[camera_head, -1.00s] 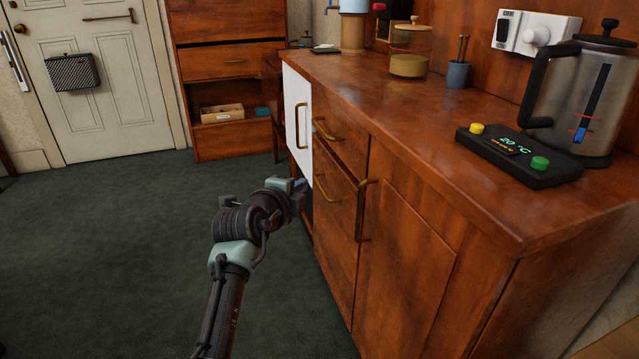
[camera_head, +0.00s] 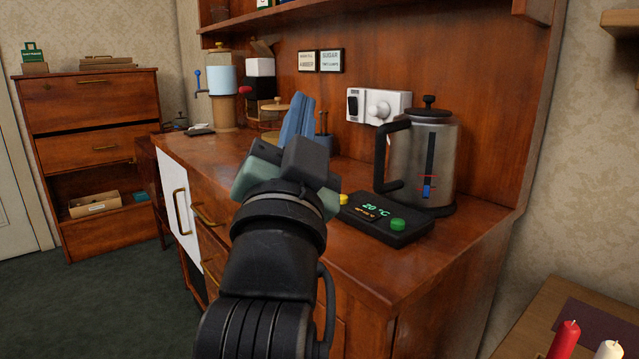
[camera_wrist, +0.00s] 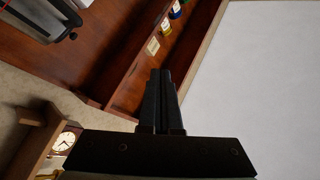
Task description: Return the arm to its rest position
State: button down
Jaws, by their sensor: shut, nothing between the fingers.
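My arm rises from the bottom of the head view, and my gripper (camera_head: 299,122) is raised in front of the wooden sideboard (camera_head: 350,262). The wrist view looks up past a wooden shelf (camera_wrist: 128,92) toward a pale ceiling (camera_wrist: 262,85).
A white switch box (camera_head: 378,106) is on the back panel. A red candle (camera_head: 565,341) and a white candle (camera_head: 609,350) stand at lower right. Green carpet (camera_head: 85,305) is clear at left.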

jog(key=s+d+r+n+t+y, duration=0.15)
jog(key=s+r+n, duration=0.25)
jog(key=s, duration=0.4)
jog(key=s+d+r+n+t+y, duration=0.1)
jog(key=s+r+n+t, duration=0.3)
jog(key=s, duration=0.4)
notch_tip(320, 180, up, 38)
jog(key=g+p, duration=0.1)
jog(key=p, duration=3.7)
jog(key=shift+w+a+r+m+g+p, duration=0.25)
jog(key=shift+w+a+m+g+p, duration=0.05)
jog(key=shift+w+g+p, duration=0.1)
jog(key=shift+h, duration=0.25)
